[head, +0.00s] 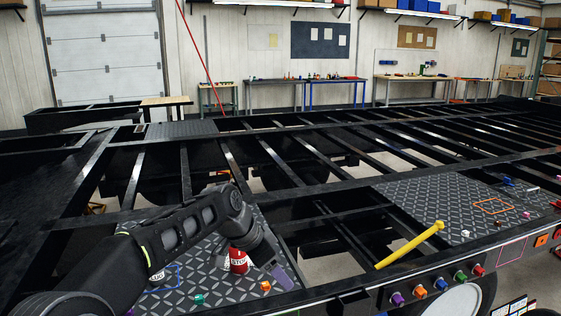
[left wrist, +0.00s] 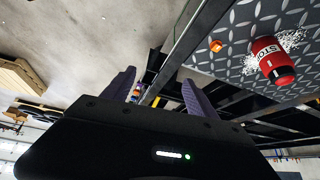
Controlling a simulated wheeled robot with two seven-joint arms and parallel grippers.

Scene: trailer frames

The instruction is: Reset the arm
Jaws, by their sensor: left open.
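My left arm comes in from the left over the near part of the trailer frame. Its gripper (head: 281,276) hangs above the near tread plate (head: 215,291). In the left wrist view the two purple-grey fingers of the left gripper (left wrist: 158,92) stand apart with nothing between them. A red canister with a white label (head: 238,261) is partly behind the arm in the head view. It also shows in the left wrist view (left wrist: 275,66), apart from the fingers, with white specks around it on the plate. My right gripper is not visible.
A yellow bar (head: 408,246) lies across the front rail by the right tread plate (head: 440,203). Small coloured knobs, among them an orange one (head: 266,286), sit near the front edge. Black beams (head: 300,155) with open gaps lie behind. Workbenches (head: 335,82) line the wall.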

